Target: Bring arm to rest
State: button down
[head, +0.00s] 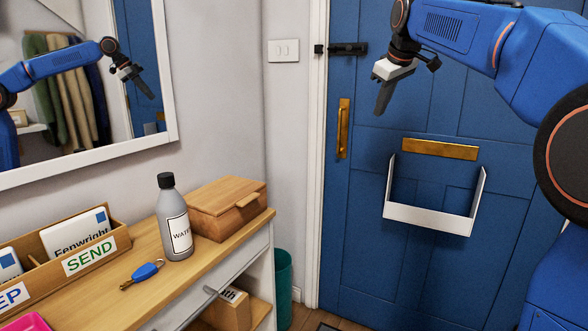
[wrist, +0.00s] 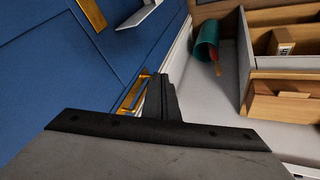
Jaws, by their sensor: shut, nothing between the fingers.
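My blue arm (head: 455,28) reaches in from the upper right of the head view, in front of the blue door (head: 400,250). My gripper (head: 384,97) points down, shut and empty, in front of the upper part of the door. In the wrist view my gripper (wrist: 161,95) shows its fingers together in front of the brass door handle (wrist: 133,95). The handle (head: 343,128) stands left of the gripper in the head view. I cannot tell the exact gap between the gripper and the door.
A console table (head: 190,275) holds a grey bottle (head: 174,225), a wooden box (head: 225,208), a blue key fob (head: 144,271) and a letter sorter (head: 122,238). A green bin (head: 284,285) stands beside it.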

jog(key=s+d+f+m, duration=0.2)
jog(key=s+f+m, duration=0.1)
jog(key=s+f, duration=1.5)
jog(key=s+d+f+m+g, duration=0.1)
jog(key=s+f+m, duration=0.3)
jog(key=s+f, duration=1.5)
jog(key=s, duration=0.7)
jog(key=shift+s+d+m+g+h, duration=0.3)
jog(key=shift+s+d+h, duration=0.05)
jog(key=shift+h, duration=0.05)
